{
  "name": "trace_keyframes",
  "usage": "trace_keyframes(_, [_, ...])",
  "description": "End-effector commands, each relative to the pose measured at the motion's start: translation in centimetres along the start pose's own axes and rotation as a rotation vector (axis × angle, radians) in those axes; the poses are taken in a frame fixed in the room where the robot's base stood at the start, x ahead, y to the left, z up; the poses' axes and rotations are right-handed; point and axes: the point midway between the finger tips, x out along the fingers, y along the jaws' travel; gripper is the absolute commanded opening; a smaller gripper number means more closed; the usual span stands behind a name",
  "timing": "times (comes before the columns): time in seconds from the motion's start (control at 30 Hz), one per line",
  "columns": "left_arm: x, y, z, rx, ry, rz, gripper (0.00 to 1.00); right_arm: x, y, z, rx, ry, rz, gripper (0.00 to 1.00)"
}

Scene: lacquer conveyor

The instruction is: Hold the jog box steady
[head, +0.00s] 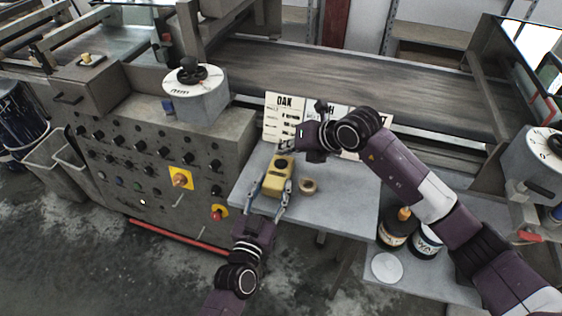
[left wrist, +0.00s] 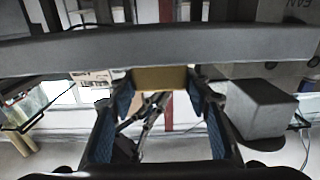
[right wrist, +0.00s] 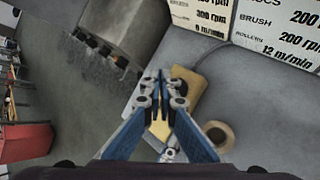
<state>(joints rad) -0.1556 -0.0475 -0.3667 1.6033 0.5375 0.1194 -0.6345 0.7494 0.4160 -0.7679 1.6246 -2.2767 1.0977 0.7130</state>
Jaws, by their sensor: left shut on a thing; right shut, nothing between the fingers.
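The jog box (head: 279,175) is a small yellow box with a dark round button on its top. It sits on the grey side table (head: 340,190) beside the control cabinet. My left gripper (head: 270,193) is shut on it, one finger on each side; its yellow face shows between the fingers in the left wrist view (left wrist: 160,79). My right gripper (head: 290,146) is shut and empty just above the box's far end. In the right wrist view its closed fingertips (right wrist: 160,78) cover part of the jog box (right wrist: 186,90). Whether they touch it, I cannot tell.
A tan roll (head: 307,186) lies right of the jog box. Sign cards (head: 284,117) stand at the table's back. Bottles (head: 397,228) and a white lid (head: 386,267) are on a lower shelf at right. The cabinet (head: 150,140) with knobs borders the left side.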

Motion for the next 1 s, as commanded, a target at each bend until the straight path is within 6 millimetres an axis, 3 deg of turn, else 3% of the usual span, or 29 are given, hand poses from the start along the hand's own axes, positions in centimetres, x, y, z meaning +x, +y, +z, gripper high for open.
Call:
trace_keyframes(0.33, [0.0, 0.0, 0.0, 0.000, 0.000, 0.000, 0.14, -2.2, 1.6, 1.7, -0.001, -0.002, -0.001, 0.00])
trace_keyframes(1.0, [0.0, 0.0, 0.0, 0.000, 0.000, 0.000, 0.14, -2.4, 1.7, 1.7, 0.001, 0.000, -0.001, 0.00])
